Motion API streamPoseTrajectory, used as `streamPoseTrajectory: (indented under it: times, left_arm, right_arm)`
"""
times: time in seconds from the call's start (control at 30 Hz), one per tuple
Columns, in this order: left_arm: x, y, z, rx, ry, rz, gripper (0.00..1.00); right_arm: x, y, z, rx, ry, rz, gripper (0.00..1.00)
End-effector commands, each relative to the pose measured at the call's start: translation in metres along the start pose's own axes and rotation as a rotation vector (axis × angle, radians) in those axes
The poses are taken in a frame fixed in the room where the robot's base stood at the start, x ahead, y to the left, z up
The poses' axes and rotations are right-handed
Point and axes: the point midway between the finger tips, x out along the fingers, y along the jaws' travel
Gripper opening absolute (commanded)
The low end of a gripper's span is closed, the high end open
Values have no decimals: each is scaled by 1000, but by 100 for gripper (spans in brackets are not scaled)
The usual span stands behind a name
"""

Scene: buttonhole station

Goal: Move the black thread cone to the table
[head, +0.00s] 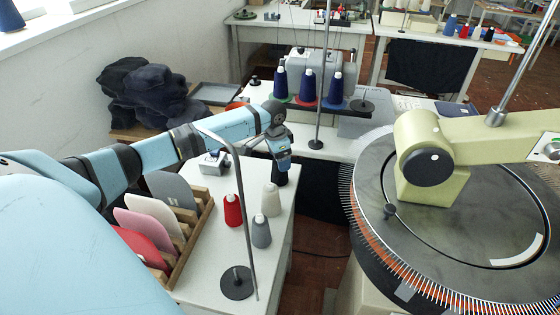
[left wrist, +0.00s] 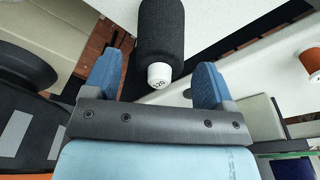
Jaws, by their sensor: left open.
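The black thread cone (head: 281,179) shows in the head view just below my left gripper (head: 279,157), at the far right edge of the small white table (head: 205,262). In the left wrist view the cone (left wrist: 161,30) has a white tip and lies between and beyond the two blue fingers of the left gripper (left wrist: 157,82). The gripper is open, with a visible gap between the cone and each finger. Whether the cone's base rests on the table is hidden. My right gripper is not in view.
Red (head: 233,210), grey (head: 261,231) and beige (head: 271,199) cones stand nearby, beside a thin rod on a round black base (head: 237,283). A wooden rack (head: 196,237) holds coloured pads. Blue cones (head: 308,88) stand on the table behind. A large round machine (head: 470,225) fills the right.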

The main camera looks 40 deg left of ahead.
Motion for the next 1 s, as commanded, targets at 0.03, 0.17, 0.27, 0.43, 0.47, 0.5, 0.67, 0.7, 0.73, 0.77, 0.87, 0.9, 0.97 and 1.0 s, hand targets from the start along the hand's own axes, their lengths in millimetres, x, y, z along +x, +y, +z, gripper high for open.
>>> streamPoseTrajectory:
  times: [0.03,0.17,0.27,0.43,0.47,0.5,0.67,0.7,0.73,0.77,0.87,0.9,0.97,1.0]
  left_arm:
    - [-13,0,-1,1,3,-2,78]
    - [-42,-1,-1,2,3,-2,78]
    - [-63,-1,-1,1,3,-2,78]
    - [-90,0,-1,1,3,-1,78]
    - [-93,0,-1,1,3,-1,78]
    - [-97,0,-1,2,2,-1,78]
    - [-103,0,0,1,1,1,78]
    - [-104,0,0,1,1,1,78]
    - [-104,0,0,1,1,1,78]
    - [-104,0,0,1,1,1,78]
    - [-104,0,0,1,1,1,78]
    - [-103,0,0,1,1,1,78]
    - [-103,0,0,1,1,1,78]
    - [-103,0,0,1,1,1,78]
  right_arm:
    - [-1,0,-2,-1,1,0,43]
    - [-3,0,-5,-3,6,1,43]
    - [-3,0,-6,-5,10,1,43]
    - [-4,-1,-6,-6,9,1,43]
    - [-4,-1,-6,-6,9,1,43]
    - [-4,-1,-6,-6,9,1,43]
    - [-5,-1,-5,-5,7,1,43]
    - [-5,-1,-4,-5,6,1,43]
    - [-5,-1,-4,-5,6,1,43]
    - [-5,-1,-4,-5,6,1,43]
    - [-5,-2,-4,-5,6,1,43]
    - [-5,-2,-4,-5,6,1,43]
    - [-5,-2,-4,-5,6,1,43]
    - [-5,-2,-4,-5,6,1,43]
